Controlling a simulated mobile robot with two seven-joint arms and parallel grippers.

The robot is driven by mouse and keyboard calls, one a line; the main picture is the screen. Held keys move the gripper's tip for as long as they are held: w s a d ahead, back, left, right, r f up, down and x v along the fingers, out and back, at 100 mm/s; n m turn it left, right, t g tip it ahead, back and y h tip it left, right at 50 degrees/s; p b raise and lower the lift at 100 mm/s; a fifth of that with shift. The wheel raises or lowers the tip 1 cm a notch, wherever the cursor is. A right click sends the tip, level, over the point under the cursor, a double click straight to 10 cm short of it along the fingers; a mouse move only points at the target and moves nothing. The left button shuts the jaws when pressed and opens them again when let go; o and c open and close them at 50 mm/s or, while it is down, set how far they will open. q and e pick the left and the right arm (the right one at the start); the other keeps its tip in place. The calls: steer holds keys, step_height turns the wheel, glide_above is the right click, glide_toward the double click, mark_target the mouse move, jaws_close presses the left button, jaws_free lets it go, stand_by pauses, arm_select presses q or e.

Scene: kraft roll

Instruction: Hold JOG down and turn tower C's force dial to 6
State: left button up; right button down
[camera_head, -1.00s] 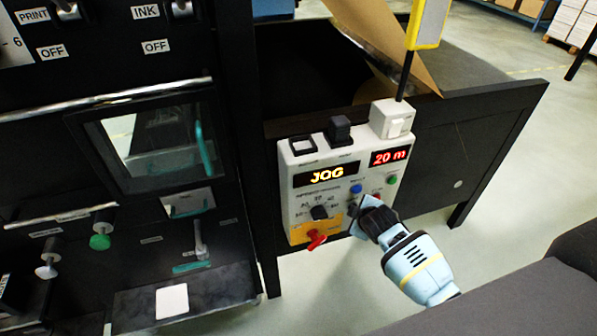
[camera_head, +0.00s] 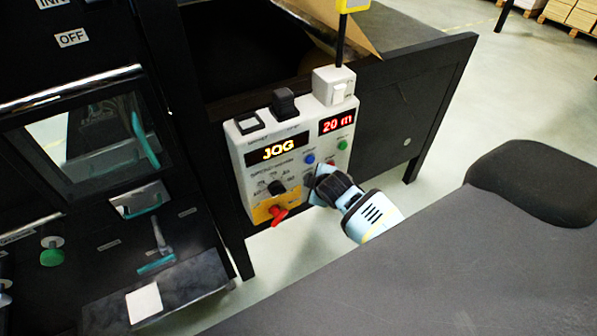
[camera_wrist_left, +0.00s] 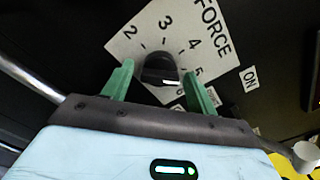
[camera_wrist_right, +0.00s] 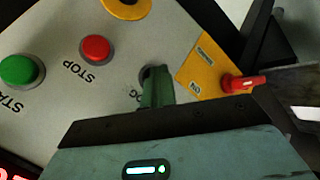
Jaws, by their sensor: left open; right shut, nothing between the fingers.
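In the left wrist view the force dial is a black knob (camera_wrist_left: 159,66) on a white plate lettered FORCE, with 2, 3, 4 and 5 readable. My left gripper (camera_wrist_left: 158,78) is open, its green fingers on either side of the knob; contact is unclear. In the head view my right gripper (camera_head: 318,188) is at the lower right of the control box (camera_head: 240,165), whose display (camera_head: 278,150) reads JOG.
In the right wrist view a red STOP button (camera_wrist_right: 95,48), a green button (camera_wrist_right: 20,70) and a red lever (camera_wrist_right: 243,83) lie near my right gripper. A black machine with a window (camera_head: 90,150) stands at left in the head view.

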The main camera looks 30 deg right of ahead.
arm_select(q)
steer(key=n, duration=1)
